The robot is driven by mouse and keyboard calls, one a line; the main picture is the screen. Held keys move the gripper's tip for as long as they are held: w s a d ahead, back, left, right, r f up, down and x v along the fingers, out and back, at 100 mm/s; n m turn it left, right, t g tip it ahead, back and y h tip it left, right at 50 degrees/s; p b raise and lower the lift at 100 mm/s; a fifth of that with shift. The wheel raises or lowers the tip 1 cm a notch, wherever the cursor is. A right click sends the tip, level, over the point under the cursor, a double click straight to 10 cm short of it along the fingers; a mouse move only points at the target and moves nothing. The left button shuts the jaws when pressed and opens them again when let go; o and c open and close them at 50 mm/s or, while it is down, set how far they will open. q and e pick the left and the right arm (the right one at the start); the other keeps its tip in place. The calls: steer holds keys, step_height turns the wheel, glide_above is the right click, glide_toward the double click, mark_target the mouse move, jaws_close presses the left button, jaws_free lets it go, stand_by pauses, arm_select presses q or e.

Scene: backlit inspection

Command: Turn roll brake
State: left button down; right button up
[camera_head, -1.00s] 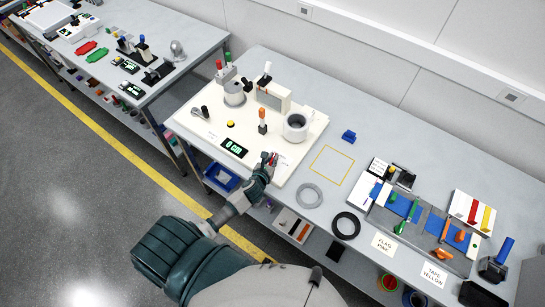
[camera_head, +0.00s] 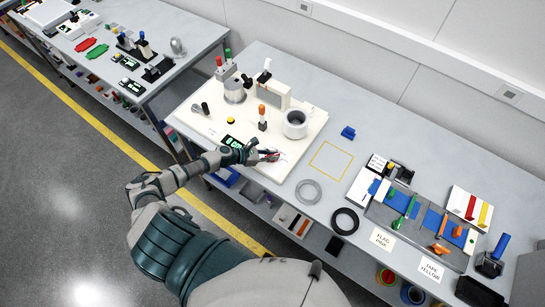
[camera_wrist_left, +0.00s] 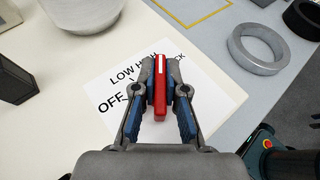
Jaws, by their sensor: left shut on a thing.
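A red brake handle (camera_wrist_left: 165,90) with a white stripe stands over a white label (camera_wrist_left: 110,82) reading OFF, LOW, HIGH and a partly hidden word ending in CK. The stripe's far end lies between HIGH and that last word. My left gripper (camera_wrist_left: 160,64) is shut on the red handle, one finger on each side. In the head view the left gripper (camera_head: 268,156) is at the front right of the cream panel (camera_head: 205,130), and the handle is mostly covered by the fingers. My right gripper is in neither view.
A green-lit display (camera_head: 232,141) is just left of the gripper. An orange-topped lever (camera_head: 262,112) and a white cup-like cylinder (camera_head: 296,124) stand behind it. A grey ring (camera_head: 308,192) and black ring (camera_head: 345,221) lie to the right. The yellow-outlined square (camera_head: 331,160) is bare.

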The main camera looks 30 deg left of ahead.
arm_select(q)
steer(key=m+g+h+b, duration=0.2)
steer(key=m+b, duration=0.1)
steer(key=shift+a+f+g+b, duration=0.1)
steer(key=shift+f+g+b, duration=0.1)
steer(key=shift+g+b, duration=0.15)
steer(key=shift+r+m+g+h+b, duration=0.15)
steer(key=shift+m+g+h+b, duration=0.3)
steer(key=shift+m+g, duration=0.2)
steer(key=shift+r, duration=0.1)
steer(key=c, duration=1.2)
jaws_free()
steer(key=v, duration=1.2)
steer(key=shift+w, duration=0.1)
